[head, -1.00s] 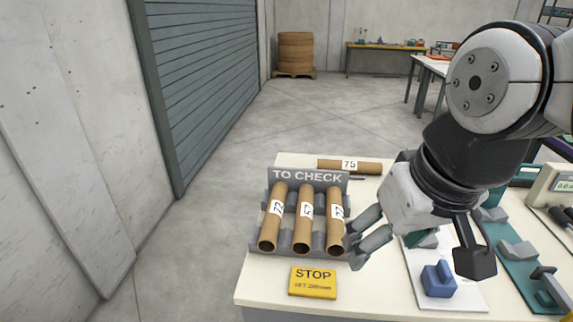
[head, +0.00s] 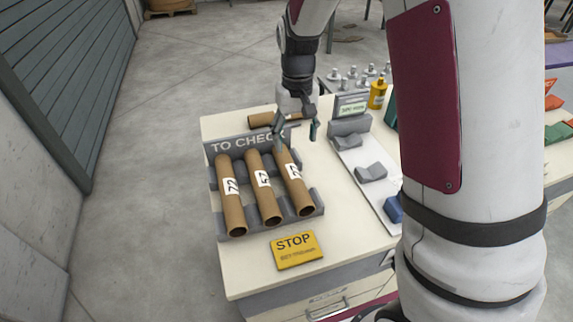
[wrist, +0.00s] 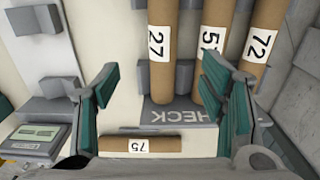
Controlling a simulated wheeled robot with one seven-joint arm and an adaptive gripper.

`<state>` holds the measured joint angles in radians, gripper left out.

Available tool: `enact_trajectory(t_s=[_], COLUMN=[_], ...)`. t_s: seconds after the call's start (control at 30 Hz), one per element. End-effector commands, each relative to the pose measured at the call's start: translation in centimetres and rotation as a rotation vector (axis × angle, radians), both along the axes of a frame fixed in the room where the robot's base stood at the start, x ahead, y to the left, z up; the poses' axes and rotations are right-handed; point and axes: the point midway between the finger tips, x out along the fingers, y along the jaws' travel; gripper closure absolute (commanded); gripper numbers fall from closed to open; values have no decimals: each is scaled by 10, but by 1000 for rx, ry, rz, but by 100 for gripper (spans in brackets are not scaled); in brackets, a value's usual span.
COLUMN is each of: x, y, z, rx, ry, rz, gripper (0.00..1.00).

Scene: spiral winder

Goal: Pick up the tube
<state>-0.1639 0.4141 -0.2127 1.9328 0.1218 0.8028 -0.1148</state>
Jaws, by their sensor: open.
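A brown cardboard tube labelled 75 (head: 262,120) lies on the table behind the TO CHECK rack, partly hidden by my gripper in the head view. In the wrist view the tube (wrist: 140,145) lies crosswise near the bottom edge, between the finger bases. Three more tubes lie side by side in the grey rack: the left tube (head: 232,195), the middle tube (head: 263,188) and the right tube (head: 293,182). My gripper (head: 296,140) is open and empty, fingers pointing down near the rack's back right corner. Its spread fingers also show in the wrist view (wrist: 160,75).
The TO CHECK sign (head: 235,143) stands along the rack's back edge. A yellow STOP block (head: 297,250) lies in front. A white panel with grey cradles (head: 371,173), a display device (head: 350,112) and a yellow bottle (head: 377,94) are to the right.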

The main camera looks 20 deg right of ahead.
Motion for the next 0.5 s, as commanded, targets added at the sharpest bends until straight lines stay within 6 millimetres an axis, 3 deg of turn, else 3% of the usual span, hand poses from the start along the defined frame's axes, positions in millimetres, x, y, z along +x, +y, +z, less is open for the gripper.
enact_trajectory(t_s=[0.5], x=[2], y=[0], z=[-79], rx=[-3], ry=[7], rz=[1], gripper=[35])
